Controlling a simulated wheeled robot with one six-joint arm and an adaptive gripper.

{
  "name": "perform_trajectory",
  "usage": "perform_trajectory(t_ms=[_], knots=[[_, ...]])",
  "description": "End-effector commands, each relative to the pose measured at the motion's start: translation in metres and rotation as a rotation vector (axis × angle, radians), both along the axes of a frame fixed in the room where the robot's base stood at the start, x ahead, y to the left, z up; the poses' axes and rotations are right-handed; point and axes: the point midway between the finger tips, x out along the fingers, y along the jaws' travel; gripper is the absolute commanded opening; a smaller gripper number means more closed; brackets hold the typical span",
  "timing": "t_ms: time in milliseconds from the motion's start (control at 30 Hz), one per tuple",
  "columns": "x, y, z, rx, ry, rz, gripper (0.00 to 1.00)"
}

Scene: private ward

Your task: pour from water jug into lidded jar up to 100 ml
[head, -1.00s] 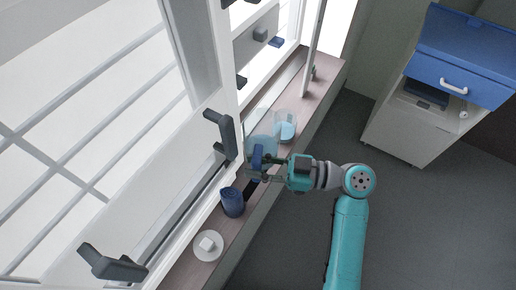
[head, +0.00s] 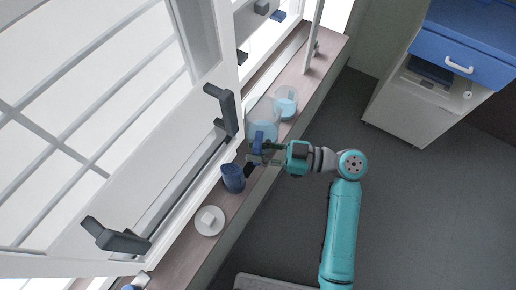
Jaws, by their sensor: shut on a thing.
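The water jug (head: 262,122) is clear, with a blue handle and pale blue water inside. It is at the window sill, and my gripper (head: 259,153) is shut on its handle. The jug looks close to upright; whether its base touches the sill cannot be told. A clear round jar (head: 286,101) stands just beyond the jug on the sill, open on top, with pale blue liquid in it. A round white piece with a square knob (head: 209,220), which looks like a lid, lies on the sill nearer the bottom of the picture.
A dark blue cup (head: 233,178) stands on the narrow sill (head: 240,208) close to my gripper. The window frame with dark handles (head: 222,115) runs along the left. A white cabinet with a blue drawer (head: 440,75) stands at the upper right. Open floor lies between.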

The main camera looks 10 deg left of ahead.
Motion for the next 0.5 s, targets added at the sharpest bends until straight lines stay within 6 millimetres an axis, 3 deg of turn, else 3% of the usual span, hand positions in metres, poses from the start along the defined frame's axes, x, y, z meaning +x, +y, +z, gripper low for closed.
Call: perform_trajectory(t_ms=[500], knots=[[0.0002,0.0000,-0.0086,0.001,0.000,0.000,0.00]])
